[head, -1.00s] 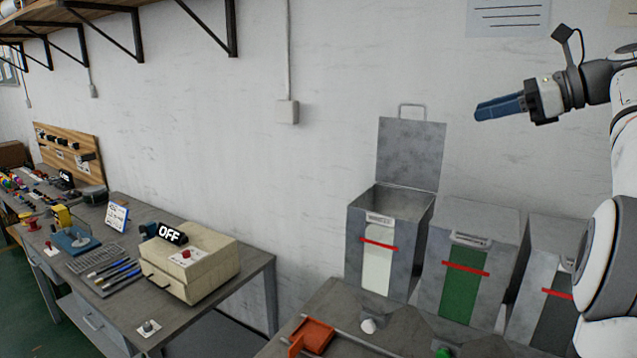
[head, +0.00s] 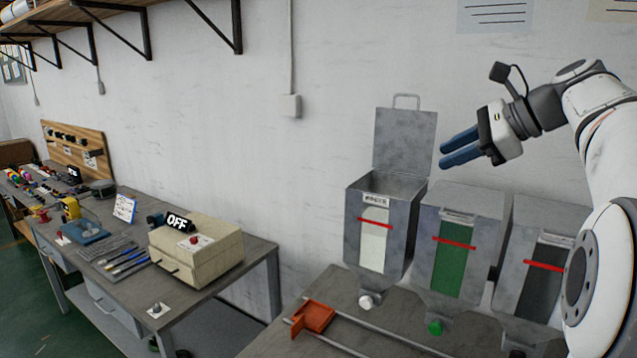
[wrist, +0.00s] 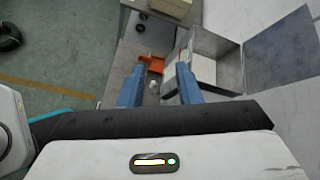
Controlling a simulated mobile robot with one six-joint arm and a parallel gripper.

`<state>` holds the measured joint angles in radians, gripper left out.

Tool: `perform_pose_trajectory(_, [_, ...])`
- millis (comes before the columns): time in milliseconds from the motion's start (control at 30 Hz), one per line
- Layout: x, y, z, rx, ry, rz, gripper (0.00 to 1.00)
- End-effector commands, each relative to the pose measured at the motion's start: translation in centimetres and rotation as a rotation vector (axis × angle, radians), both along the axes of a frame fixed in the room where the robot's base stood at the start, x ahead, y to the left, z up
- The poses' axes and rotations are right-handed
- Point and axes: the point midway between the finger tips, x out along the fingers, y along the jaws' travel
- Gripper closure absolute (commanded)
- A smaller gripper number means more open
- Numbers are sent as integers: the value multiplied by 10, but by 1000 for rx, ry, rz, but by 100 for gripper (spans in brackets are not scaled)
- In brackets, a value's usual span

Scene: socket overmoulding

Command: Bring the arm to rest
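My gripper (head: 462,147) is held in the air at the right, in front of the wall and above the metal hoppers. Its two blue fingers stand apart with nothing between them. In the wrist view the open fingers (wrist: 158,88) point down over the bench with the orange tray (wrist: 152,62) and the open hopper. My arm reaches in from the right edge of the head view.
The white-window hopper (head: 389,188) has its lid raised, close left of my gripper. The green-window hopper (head: 463,203) and dark-window hopper (head: 523,235) are closed. An orange tray (head: 318,315) sits on rails. A beige box (head: 197,255) with an OFF sign stands left.

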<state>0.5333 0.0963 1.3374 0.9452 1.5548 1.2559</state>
Motion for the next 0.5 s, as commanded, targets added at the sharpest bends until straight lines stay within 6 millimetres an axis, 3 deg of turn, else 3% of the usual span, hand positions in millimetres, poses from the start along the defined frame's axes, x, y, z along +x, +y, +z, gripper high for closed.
perform_pose_trajectory(167, [-34,43,-73,-260,-52,155,69])
perform_pose_trajectory(300, [-81,72,-148,-542,-120,379,69])
perform_pose_trajectory(500, [-158,91,-253,-927,-246,808,69])
